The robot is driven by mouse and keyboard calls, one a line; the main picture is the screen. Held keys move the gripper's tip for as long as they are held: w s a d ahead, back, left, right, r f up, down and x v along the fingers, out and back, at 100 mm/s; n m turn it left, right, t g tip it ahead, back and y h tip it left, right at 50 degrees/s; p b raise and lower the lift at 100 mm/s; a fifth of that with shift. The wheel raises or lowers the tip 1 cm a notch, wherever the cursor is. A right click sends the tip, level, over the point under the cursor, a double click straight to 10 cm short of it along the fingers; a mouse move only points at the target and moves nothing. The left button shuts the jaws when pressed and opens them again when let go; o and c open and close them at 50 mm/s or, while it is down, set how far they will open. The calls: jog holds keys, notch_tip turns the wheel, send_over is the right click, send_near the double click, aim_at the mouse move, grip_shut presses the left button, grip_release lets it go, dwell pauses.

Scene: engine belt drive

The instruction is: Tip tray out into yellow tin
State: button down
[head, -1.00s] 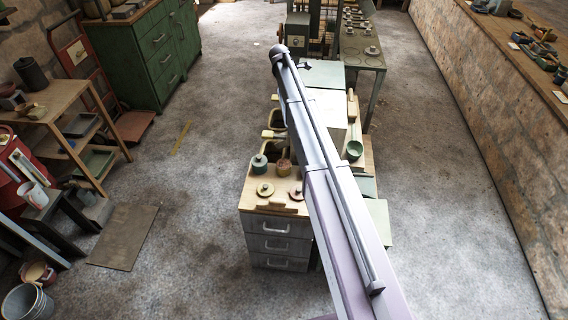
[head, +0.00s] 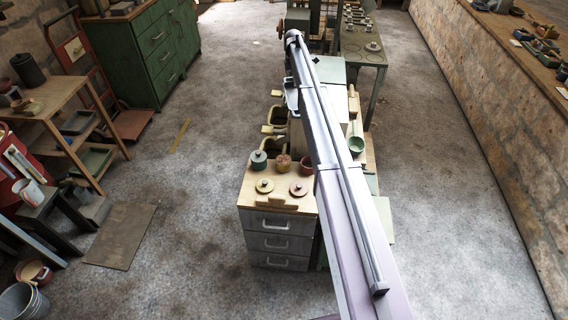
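My arm runs up the middle of the head view, over the workbench. A small grey part beside its far end looks like my gripper (head: 291,97); its fingers are too small and too much covered to read. Cream-yellow open containers (head: 272,130) stand along the left side of the bench, partly hidden by the arm. I cannot tell whether one of them is the yellow tin. I cannot make out the tray or whether anything is held.
A wooden-topped drawer unit (head: 279,224) carries a green pot (head: 259,161), a reddish pot (head: 283,162) and lids. A green bowl (head: 356,145) stands right of my arm. A green cabinet (head: 155,50) is at the back left. The floor on both sides is mostly clear.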

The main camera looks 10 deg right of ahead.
jog(key=shift+w+d+f+g+y+b, duration=0.15)
jog(key=shift+w+f+g+b, duration=0.1)
jog(key=shift+f+b, duration=0.15)
jog(key=shift+w+d+f+g+y+b, duration=0.15)
jog(key=shift+w+f+g+b, duration=0.1)
jog(key=shift+f, duration=0.15)
dwell(0.4)
